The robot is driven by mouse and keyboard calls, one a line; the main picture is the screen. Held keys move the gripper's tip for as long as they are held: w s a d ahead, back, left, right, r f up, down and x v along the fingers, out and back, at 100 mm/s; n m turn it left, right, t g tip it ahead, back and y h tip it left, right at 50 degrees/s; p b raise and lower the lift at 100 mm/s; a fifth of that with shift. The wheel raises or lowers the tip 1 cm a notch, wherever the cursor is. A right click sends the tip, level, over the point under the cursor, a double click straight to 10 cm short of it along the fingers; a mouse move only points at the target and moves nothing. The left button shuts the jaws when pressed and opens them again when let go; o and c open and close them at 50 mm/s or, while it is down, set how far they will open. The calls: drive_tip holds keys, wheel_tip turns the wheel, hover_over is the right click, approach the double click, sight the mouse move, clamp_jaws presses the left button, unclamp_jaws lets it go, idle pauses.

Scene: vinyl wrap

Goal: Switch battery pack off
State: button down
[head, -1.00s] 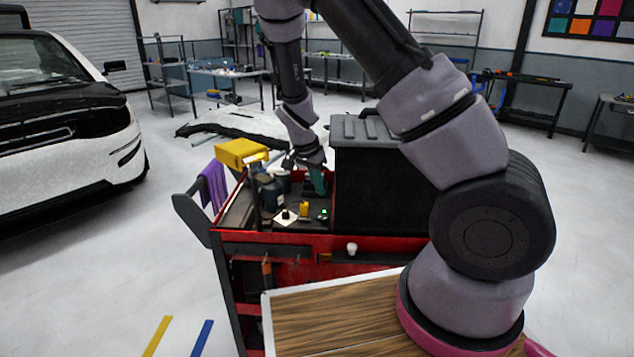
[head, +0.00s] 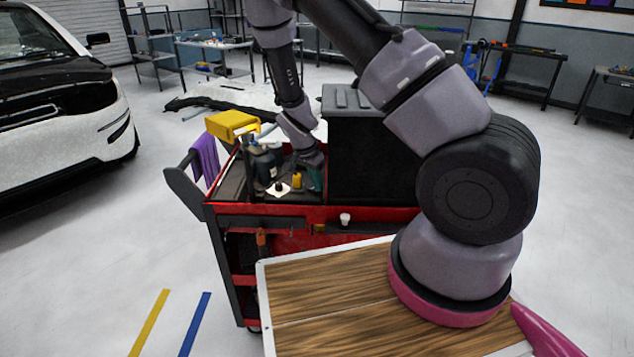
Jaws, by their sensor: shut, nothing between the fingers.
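My gripper (head: 315,185) shows as small teal fingers at the end of the arm. It points down into the top tray of the red cart (head: 372,214), just left of a large black box. The fingers are shut and seem empty. They cover the spot where a small dark item with a green light showed earlier. That item may be the battery pack. It is hidden now, and I see no green light. I cannot tell whether the fingertips touch it.
A yellow block (head: 297,181) stands just left of the fingers, near a white sheet (head: 271,190) with a black item. Dark bottles (head: 262,165) stand behind. The tall black box (head: 368,150) closes off the right. A purple cloth (head: 205,158) hangs at left.

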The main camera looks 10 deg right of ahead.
drive_tip(key=shift+s+f, duration=0.15)
drive_tip(key=shift+f, duration=0.1)
drive_tip(key=shift+w+a+r, duration=0.25)
drive_tip(key=shift+w+a, duration=0.15)
drive_tip(key=shift+w, duration=0.25)
drive_tip(key=v, duration=1.1)
drive_tip(key=shift+f, duration=0.1)
